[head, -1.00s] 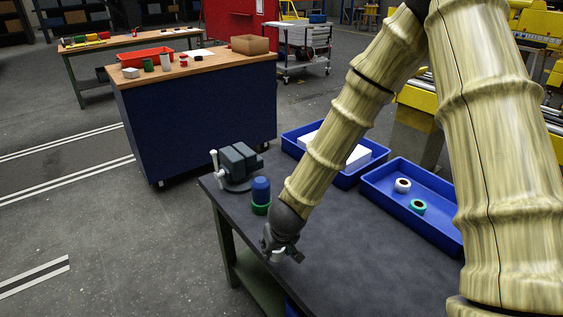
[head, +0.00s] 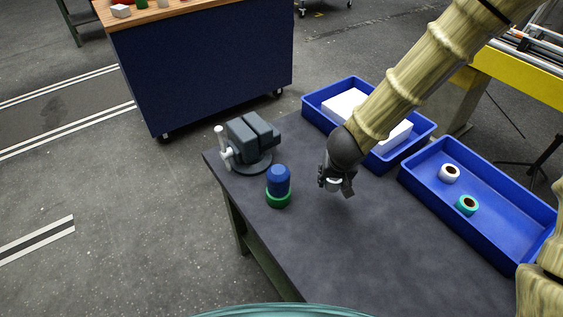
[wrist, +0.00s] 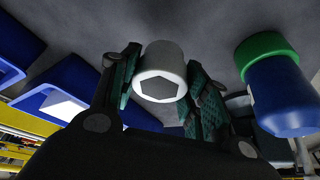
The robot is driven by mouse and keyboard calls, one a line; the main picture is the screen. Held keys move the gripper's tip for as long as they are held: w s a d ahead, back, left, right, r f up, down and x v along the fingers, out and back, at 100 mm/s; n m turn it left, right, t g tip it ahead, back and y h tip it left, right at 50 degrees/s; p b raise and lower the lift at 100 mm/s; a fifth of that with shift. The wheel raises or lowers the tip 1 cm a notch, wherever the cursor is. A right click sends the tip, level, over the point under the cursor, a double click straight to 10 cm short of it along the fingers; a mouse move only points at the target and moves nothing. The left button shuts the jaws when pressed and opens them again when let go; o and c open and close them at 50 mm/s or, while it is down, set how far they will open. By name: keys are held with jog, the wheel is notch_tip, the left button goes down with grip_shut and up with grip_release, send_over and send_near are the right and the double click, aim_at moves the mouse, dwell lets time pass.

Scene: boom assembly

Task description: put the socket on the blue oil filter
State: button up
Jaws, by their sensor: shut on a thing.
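The blue oil filter (head: 279,180) stands upright in a green ring-shaped base (head: 278,200) on the dark table, just right of the vise. It also shows at the right of the wrist view (wrist: 283,95). My gripper (head: 336,186) is above the table, to the right of the filter and apart from it. It is shut on the socket (wrist: 160,70), a light grey cylinder with a dark polygonal opening facing the wrist camera. In the head view the socket (head: 333,185) is small and partly hidden by the fingers.
A grey vise (head: 247,143) stands at the table's far left corner. A blue bin (head: 335,87) with white blocks stands behind my gripper. Another blue bin (head: 495,215) at the right holds a white roll (head: 449,172) and a teal roll (head: 467,205). The front tabletop (head: 370,245) is clear.

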jog(key=s+a+r+m+g+h+p, duration=0.2)
jog(key=s+a+r+m+h+p, duration=0.15)
jog(key=s+a+r+m, duration=0.75)
jog(key=n+p, duration=0.1)
jog(key=p, duration=0.4)
send_over(284, 166)
jog(key=s+a, duration=0.1)
jog(key=a, duration=0.1)
jog(key=shift+d+f, duration=0.25)
jog(key=shift+f+p, duration=0.85)
jog(key=shift+f, duration=0.95)
jog(key=shift+y, duration=0.25)
jog(key=shift+f, duration=0.1)
jog(key=o, duration=1.1)
